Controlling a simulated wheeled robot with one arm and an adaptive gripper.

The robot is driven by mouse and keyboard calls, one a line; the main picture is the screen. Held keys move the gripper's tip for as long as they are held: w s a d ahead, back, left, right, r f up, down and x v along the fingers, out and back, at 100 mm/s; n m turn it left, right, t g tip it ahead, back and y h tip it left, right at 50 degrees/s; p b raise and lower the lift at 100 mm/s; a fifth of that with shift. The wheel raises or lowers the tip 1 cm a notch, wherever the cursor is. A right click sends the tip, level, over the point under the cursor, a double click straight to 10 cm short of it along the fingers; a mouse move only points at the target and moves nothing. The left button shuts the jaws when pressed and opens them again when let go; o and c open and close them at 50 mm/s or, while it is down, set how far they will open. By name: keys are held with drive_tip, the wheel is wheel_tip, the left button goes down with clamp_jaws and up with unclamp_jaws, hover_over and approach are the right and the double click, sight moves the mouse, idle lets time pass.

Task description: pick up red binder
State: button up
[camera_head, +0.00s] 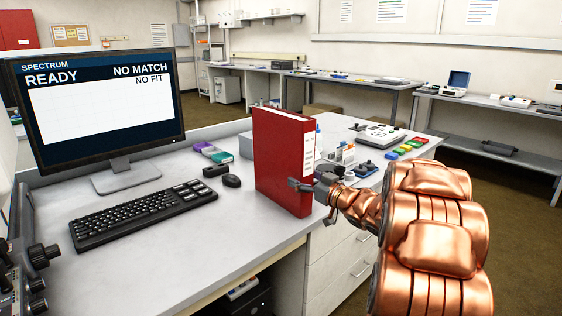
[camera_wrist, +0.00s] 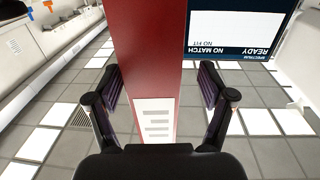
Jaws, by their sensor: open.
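The red binder (camera_head: 280,150) stands upright on the light grey desk, with its white spine label facing right in the head view. My gripper (camera_head: 311,201) is at the spine side of the binder, low down. One finger shows in front of the red cover. In the wrist view the binder (camera_wrist: 147,50) runs between the two open fingers of my gripper (camera_wrist: 160,84), one on each side. Gaps show between the fingers and the binder sides, so it is straddled but not clamped. The far finger is partly hidden in the head view.
A monitor (camera_head: 100,105), keyboard (camera_head: 143,213) and mouse (camera_head: 231,181) are left of the binder. Small coloured boxes (camera_head: 213,153) lie behind the mouse. A white device (camera_head: 378,135) and coloured blocks (camera_head: 406,148) are to the right. The desk's front middle is clear.

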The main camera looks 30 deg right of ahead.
sight(281, 159)
drive_tip(key=shift+w+f+b, duration=0.2)
drive_tip(key=shift+w, duration=1.1)
drive_tip(key=shift+w+f+b, duration=0.2)
drive_tip(key=shift+w, duration=1.05)
drive_tip(key=c, duration=1.4)
drive_tip(key=shift+c, duration=0.7)
drive_tip(key=shift+r, duration=0.15)
